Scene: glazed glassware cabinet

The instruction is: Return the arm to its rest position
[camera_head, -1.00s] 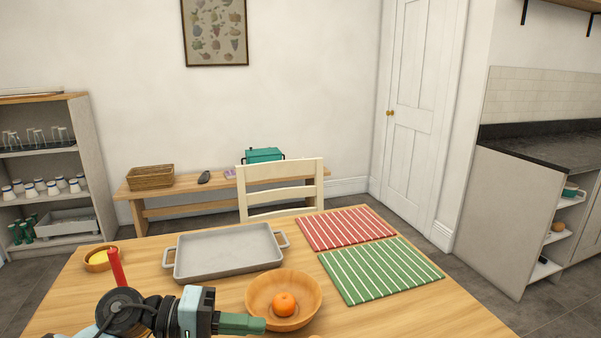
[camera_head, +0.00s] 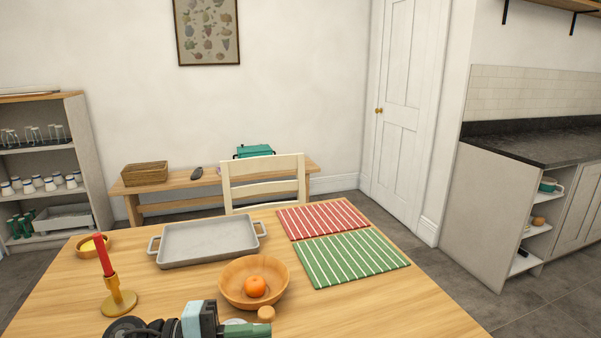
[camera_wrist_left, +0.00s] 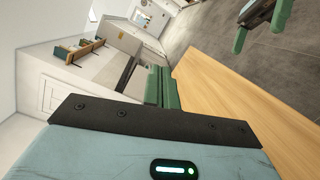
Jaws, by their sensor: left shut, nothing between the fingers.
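My left gripper (camera_head: 247,329) is at the bottom edge of the head view, low in front of the wooden bowl, with its green fingers pointing right. It is shut and empty. In the left wrist view its green fingers (camera_wrist_left: 160,86) lie together, with the wooden table edge beside them. My right gripper (camera_wrist_left: 262,25) shows at the top right of the left wrist view, with its green fingers apart and nothing between them; it is out of the head view.
The table (camera_head: 400,305) holds a grey tray (camera_head: 207,241), a wooden bowl (camera_head: 235,289) with an orange (camera_head: 255,286), a candle holder (camera_head: 119,302) with a red candle (camera_head: 103,255), and red (camera_head: 322,219) and green (camera_head: 352,258) striped mats. A chair (camera_head: 263,180) stands behind.

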